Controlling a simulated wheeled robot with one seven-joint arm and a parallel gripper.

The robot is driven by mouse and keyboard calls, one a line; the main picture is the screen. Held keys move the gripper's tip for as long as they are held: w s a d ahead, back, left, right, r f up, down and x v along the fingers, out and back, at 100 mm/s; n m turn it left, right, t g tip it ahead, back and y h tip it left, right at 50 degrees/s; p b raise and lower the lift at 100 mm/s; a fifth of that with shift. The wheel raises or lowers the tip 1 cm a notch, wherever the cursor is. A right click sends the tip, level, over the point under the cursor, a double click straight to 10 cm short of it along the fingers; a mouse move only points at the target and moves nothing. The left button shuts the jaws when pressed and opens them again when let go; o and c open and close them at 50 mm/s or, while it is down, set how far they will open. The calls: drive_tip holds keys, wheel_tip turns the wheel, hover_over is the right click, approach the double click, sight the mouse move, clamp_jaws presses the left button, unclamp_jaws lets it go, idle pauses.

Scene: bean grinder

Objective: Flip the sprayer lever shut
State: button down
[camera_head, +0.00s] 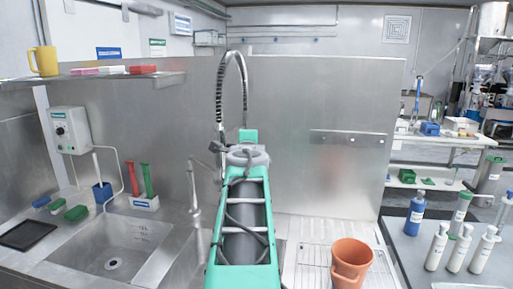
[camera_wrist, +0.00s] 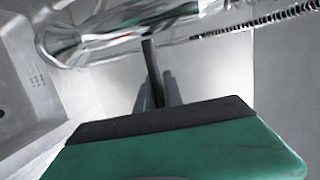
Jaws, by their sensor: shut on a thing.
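The sprayer (camera_head: 218,147) hangs at the end of a coiled spring hose (camera_head: 219,95), in front of the steel back wall. In the wrist view a shiny, blurred metal pipe or body (camera_wrist: 140,32) crosses the top. A thin dark bar, which looks like the sprayer lever (camera_wrist: 149,60), runs down from it between the grey fingers of my gripper (camera_wrist: 158,92). My gripper is shut on this bar. In the head view my own arm hides most of the gripper and the lever. The lever's exact angle cannot be told.
A steel sink (camera_head: 130,245) lies at left, with a faucet (camera_head: 194,190) beside my arm. An orange pot (camera_head: 350,262) stands on the ribbed drainboard (camera_head: 310,262) at right. Several bottles stand on the right counter (camera_head: 412,250). A shelf (camera_head: 100,80) juts out at upper left.

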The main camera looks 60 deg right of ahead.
drive_tip(key=c, duration=1.7)
unclamp_jaws()
drive_tip(key=shift+a+r, duration=0.1)
drive_tip(key=shift+a, duration=0.15)
drive_tip(key=shift+o, duration=1.1)
drive_tip(key=shift+d, duration=0.15)
drive_tip(key=b+v, duration=0.2)
drive_tip(key=v, duration=0.6)
drive_tip(key=shift+d, duration=0.1)
